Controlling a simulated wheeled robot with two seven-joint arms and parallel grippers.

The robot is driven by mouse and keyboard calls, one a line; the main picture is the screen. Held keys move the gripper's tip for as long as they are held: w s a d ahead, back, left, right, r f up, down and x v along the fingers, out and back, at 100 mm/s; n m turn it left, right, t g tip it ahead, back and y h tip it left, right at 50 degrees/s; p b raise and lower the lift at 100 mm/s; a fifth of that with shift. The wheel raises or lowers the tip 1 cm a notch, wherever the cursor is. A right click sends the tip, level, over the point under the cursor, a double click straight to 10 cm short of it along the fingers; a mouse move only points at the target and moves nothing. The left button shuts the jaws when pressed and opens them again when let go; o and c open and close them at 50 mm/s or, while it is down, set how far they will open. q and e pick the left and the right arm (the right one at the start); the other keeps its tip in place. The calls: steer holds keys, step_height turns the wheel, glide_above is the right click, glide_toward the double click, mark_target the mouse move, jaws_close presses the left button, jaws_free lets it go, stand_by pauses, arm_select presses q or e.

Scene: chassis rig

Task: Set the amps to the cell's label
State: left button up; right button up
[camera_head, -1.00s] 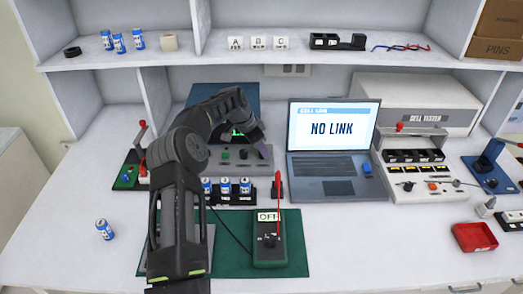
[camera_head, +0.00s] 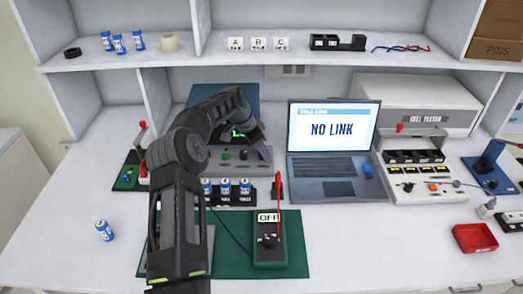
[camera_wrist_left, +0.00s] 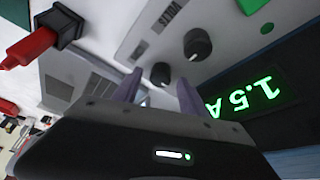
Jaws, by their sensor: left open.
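The grey bench supply (camera_head: 225,158) stands at the back with dark knobs on its front; its green display is partly behind my arm. In the left wrist view the display (camera_wrist_left: 258,97) reads about 1.5 A, one dark knob (camera_wrist_left: 197,44) is beyond the fingers, and a second knob (camera_wrist_left: 160,73) is nearer them. My left gripper (camera_wrist_left: 158,90) is open and empty, its fingers close to the panel; I cannot tell whether they touch it. Several blue-and-white cells (camera_head: 226,187) stand in a black holder, and one loose cell (camera_head: 104,231) is at left. Their labels are too small to read.
The laptop (camera_head: 333,140) reads NO LINK. A green meter (camera_head: 268,252) showing OFF lies on a green mat (camera_head: 296,232) with a red probe. The cell tester (camera_head: 430,175) and red tray (camera_head: 474,237) are at right.

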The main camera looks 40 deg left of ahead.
arm_select(q)
steer(key=b+v, duration=0.1)
steer(key=v, duration=0.6)
steer(key=shift+r, duration=0.2)
steer(key=shift+s, duration=0.1)
